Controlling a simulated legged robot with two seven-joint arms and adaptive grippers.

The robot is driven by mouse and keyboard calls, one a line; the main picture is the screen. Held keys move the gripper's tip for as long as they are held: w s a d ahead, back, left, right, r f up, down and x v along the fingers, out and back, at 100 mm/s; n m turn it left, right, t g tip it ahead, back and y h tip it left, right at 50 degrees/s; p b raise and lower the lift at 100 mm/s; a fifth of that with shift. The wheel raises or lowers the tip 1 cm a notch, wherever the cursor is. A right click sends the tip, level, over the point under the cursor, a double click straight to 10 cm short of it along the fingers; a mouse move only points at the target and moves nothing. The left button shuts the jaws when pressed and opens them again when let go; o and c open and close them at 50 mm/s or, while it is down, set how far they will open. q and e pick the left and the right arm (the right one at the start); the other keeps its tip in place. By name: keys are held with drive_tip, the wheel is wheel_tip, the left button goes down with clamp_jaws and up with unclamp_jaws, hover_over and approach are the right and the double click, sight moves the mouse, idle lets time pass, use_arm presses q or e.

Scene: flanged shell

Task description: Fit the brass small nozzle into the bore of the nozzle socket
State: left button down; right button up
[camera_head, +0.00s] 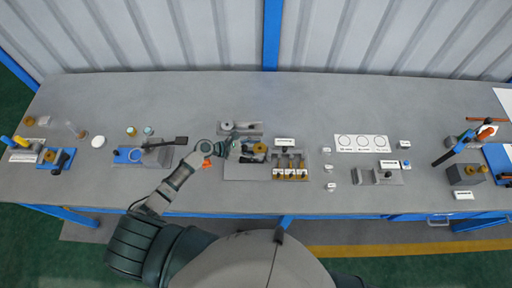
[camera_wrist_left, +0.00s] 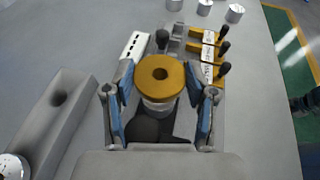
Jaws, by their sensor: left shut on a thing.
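My left gripper (camera_wrist_left: 160,100) reaches in from the left over the middle of the bench, and shows in the head view too (camera_head: 236,148). Its blue-padded fingers are closed around a brass round piece (camera_wrist_left: 160,73) with a hole in its top, which I take to be the small nozzle. In the head view the brass piece (camera_head: 259,148) is small. A pale cylindrical part (camera_wrist_left: 158,106) shows directly below the brass, above a dark base (camera_wrist_left: 150,130). I cannot tell whether brass and pale part are joined or only lined up. No socket bore is clearly visible. My right gripper is out of view.
A grey bar with a hollow (camera_wrist_left: 60,100) lies left of the gripper. White cylinders (camera_head: 329,168) stand to the right. The back of the bench (camera_head: 170,95) is clear.

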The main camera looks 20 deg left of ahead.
use_arm(q)
drive_tip(key=shift+s+d+f+b, duration=0.1)
drive_tip(key=shift+s+f+b, duration=0.1)
drive_tip(key=shift+f, duration=0.35)
drive_tip(key=shift+s+f+b, duration=0.15)
drive_tip(key=shift+f, duration=0.35)
drive_tip(key=shift+c, duration=1.3)
unclamp_jaws()
drive_tip(key=shift+d+r, duration=0.1)
drive_tip(key=shift+r, duration=0.05)
drive_tip(key=shift+w, duration=0.1)
drive_tip(key=shift+s+a+r, duration=0.15)
drive_tip(key=shift+s+a, duration=0.05)
drive_tip(key=shift+a, duration=0.25)
drive_tip(key=v, duration=1.1)
drive_tip(key=shift+a, duration=0.25)
drive_tip(key=shift+d, duration=0.2)
